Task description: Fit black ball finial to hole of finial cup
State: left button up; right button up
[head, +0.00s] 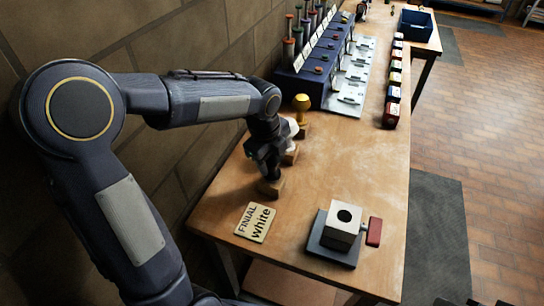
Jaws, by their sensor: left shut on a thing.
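My left gripper (268,167) points down over a small wooden block (271,187) on the table by the wall. It is shut on a dark thing that fits the black ball finial; the jaws hide most of it, and I cannot tell whether it is clear of the block. The finial cup (337,231) is a pale block with a round dark hole in its top, standing on a dark plate at the table's front right. The gripper is behind and left of it, well apart. My right gripper is not in view.
A white finial (291,127) and a yellow ball finial (302,102) stand behind the gripper. A card (255,222) reading "FINIAL white" lies left of the cup. A red handle (374,231) sticks out at the cup's right. The table between gripper and cup is clear.

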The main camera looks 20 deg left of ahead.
pick_arm(q)
jog(key=shift+f+b, duration=0.5)
jog(key=shift+f, duration=0.3)
jog(key=o, duration=1.1)
jog(key=shift+o, duration=0.2)
jog(key=r, duration=0.2)
jog(key=s+r, duration=0.1)
jog(key=r, duration=0.4)
jog(key=shift+s+a+r, duration=0.2)
jog(key=shift+r, duration=0.2)
jog(key=shift+f, duration=0.1)
